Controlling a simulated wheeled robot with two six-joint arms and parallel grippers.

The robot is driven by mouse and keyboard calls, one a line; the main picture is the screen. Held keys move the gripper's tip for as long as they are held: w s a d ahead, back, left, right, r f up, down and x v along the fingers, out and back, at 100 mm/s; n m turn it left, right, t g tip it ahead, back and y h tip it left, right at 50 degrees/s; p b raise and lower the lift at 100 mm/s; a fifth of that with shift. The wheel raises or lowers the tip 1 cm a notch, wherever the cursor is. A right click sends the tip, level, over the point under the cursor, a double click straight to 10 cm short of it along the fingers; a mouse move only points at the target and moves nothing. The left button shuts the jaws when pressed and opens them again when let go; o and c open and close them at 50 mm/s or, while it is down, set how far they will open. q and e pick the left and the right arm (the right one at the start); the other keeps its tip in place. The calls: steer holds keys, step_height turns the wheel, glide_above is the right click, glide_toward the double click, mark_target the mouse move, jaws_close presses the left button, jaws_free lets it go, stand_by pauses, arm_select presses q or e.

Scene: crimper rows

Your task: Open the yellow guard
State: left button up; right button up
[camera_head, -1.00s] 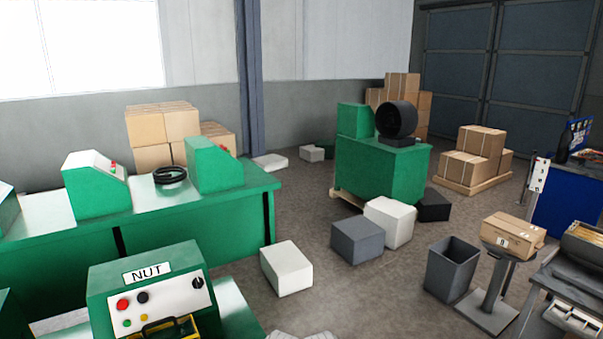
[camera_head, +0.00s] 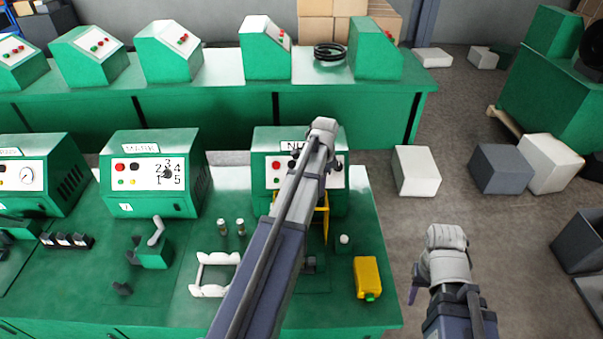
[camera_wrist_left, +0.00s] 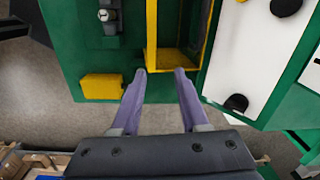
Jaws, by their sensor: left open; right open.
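The yellow guard (camera_head: 326,215) is a thin frame on the front of the green machine labelled NUT (camera_head: 338,183), mostly hidden behind my left arm in the head view. In the left wrist view the guard (camera_wrist_left: 151,35) shows as yellow bars around an opening. My left gripper (camera_wrist_left: 160,72) is open, with its two purple fingers at the guard's lower edge and nothing between them. I cannot tell whether they touch it. My right gripper (camera_head: 415,284) is open to the right of the bench, with only one purple fingertip clearly showing.
A yellow container (camera_head: 367,278) lies on the green bench (camera_head: 375,240) near the guard. A white frame (camera_head: 214,274) and a machine labelled MARK (camera_head: 152,180) are to the left. White and grey boxes (camera_head: 415,172) stand on the floor. The floor right of the bench is partly free.

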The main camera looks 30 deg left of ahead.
arm_select(q)
steer(key=shift+m, duration=0.8)
steer(key=a, duration=0.2)
steer(key=w+a+r, duration=0.1)
steer(key=a, duration=0.2)
steer(key=w+a+r+p, duration=0.1)
steer(key=a, duration=0.2)
steer(key=shift+a, duration=0.25)
step_height(320, 180, down, 8)
steer(key=b, duration=0.7)
steer(key=shift+w+b, duration=0.1)
steer(key=shift+b, duration=0.3)
arm_select(e)
step_height(320, 180, down, 6)
steer(key=shift+r, duration=0.1)
arm_select(q)
steer(key=shift+r, duration=0.1)
steer(key=shift+c, duration=0.2)
jaws_close()
